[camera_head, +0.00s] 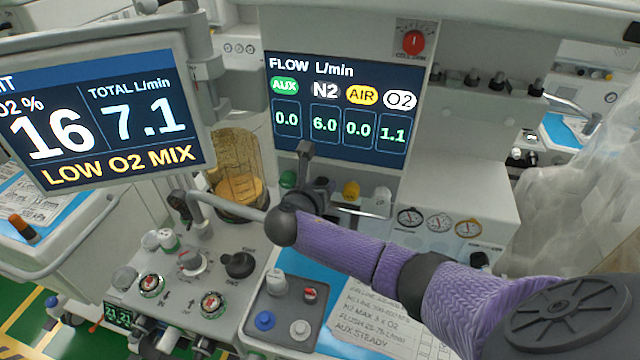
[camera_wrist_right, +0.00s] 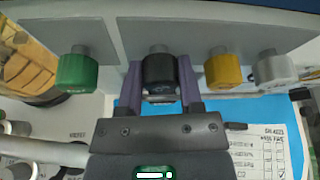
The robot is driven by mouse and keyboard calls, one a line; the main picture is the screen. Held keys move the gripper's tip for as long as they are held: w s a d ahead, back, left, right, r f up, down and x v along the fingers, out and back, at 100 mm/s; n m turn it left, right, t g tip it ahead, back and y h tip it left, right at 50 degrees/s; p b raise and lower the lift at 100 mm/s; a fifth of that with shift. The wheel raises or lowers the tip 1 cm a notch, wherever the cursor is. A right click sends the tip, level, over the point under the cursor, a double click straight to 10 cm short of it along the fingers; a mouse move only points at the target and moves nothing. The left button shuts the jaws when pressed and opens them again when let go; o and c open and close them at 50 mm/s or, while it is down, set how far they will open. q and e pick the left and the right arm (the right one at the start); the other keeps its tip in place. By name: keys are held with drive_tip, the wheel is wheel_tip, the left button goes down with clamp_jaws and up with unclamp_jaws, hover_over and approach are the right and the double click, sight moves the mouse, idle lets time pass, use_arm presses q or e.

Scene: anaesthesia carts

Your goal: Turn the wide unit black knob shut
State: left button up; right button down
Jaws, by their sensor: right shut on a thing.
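The wide unit has a flow screen (camera_head: 330,105) reading N2 6.0, O2 1.1, AUX 0.0 and AIR 0.0. Below it is a row of green, black, yellow and white knobs. The black knob (camera_wrist_right: 160,73) shows in the right wrist view, between the green and yellow ones. My right gripper (camera_wrist_right: 160,82) is shut on it, one finger on each side. In the head view my right gripper (camera_head: 318,190) reaches the row from the right and mostly hides the black knob. My left gripper is not in view.
The green knob (camera_wrist_right: 77,72), yellow knob (camera_wrist_right: 223,68) and white knob (camera_wrist_right: 274,70) stand close by. A left monitor (camera_head: 105,115) reads 16 and 7.1 with LOW O2 MIX. A grey tray (camera_head: 278,338) with small caps and a paper sheet (camera_head: 385,315) lie below.

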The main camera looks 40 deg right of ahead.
drive_tip(key=shift+r+m+p, duration=0.2)
drive_tip(key=shift+m+p, duration=0.2)
drive_tip(key=shift+p, duration=0.25)
drive_tip(key=shift+s+m+t+y+p, duration=0.1)
drive_tip(key=shift+m+t+y+p, duration=0.3)
drive_tip(key=shift+m+p, duration=0.2)
drive_tip(key=shift+f+m+t+y+p, duration=0.15)
drive_tip(key=shift+m+t+y+p, duration=0.3)
drive_tip(key=shift+m, duration=0.35)
drive_tip(key=shift+d+m+t, duration=0.1)
drive_tip(key=shift+m+t, duration=0.15)
drive_tip(key=shift+m, duration=0.05)
drive_tip(key=shift+c, duration=1.2)
unclamp_jaws()
